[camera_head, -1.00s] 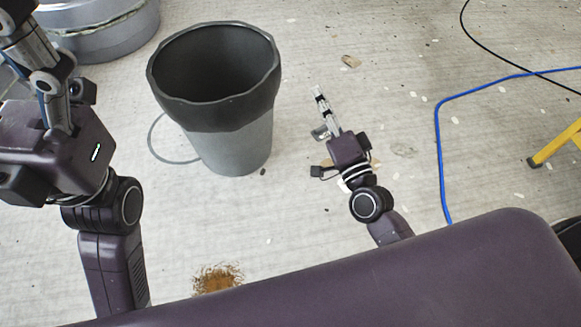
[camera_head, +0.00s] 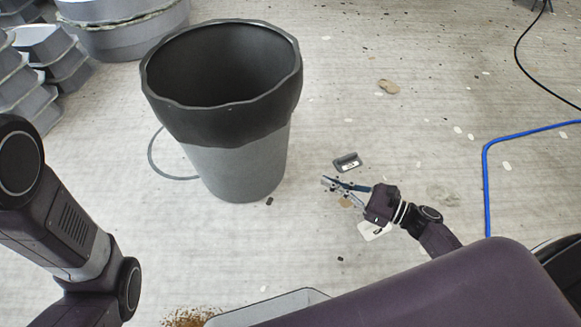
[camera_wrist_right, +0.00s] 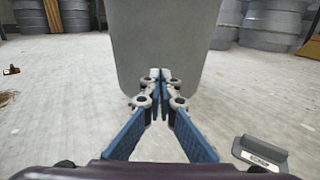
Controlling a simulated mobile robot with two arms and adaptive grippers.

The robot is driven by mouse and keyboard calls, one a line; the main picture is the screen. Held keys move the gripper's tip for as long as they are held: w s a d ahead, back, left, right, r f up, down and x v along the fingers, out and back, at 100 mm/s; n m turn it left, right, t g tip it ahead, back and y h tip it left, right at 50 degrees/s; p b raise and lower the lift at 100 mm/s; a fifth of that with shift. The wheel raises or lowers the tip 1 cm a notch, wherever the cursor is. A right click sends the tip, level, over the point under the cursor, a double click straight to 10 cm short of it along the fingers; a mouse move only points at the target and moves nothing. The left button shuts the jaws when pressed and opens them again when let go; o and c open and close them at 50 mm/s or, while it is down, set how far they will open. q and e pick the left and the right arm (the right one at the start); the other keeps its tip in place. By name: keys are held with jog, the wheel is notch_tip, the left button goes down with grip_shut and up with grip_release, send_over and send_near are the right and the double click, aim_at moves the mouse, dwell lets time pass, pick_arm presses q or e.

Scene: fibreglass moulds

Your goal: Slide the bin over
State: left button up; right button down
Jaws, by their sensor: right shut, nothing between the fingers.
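The bin (camera_head: 240,165) stands upright on the floor left of centre in the head view, grey below with a wide black rim; its inside looks empty. In the right wrist view the bin's grey side (camera_wrist_right: 165,45) rises straight ahead, beyond the fingertips. My right gripper (camera_head: 326,183) is low, to the right of the bin, fingers pointing left towards it, with a gap of floor between in the head view. In the wrist view its fingertips (camera_wrist_right: 160,76) are together and empty. My left arm shows at the left edge, but its gripper is out of view.
A small grey labelled object (camera_head: 347,162) lies on the floor near my right gripper. A thin ring (camera_head: 152,155) lies left of the bin. Stacked grey moulds (camera_head: 120,30) stand at the back left. A blue cable (camera_head: 486,190) runs along the right. Floor between is mostly open.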

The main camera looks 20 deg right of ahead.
aim_at(281, 160)
jog(key=b+x, duration=0.6)
jog(key=x, duration=0.5)
jog(key=shift+f, duration=0.2)
jog(key=shift+w+a+r+b, duration=0.15)
jog(key=shift+w+a+b, duration=0.15)
jog(key=shift+w+a, duration=0.15)
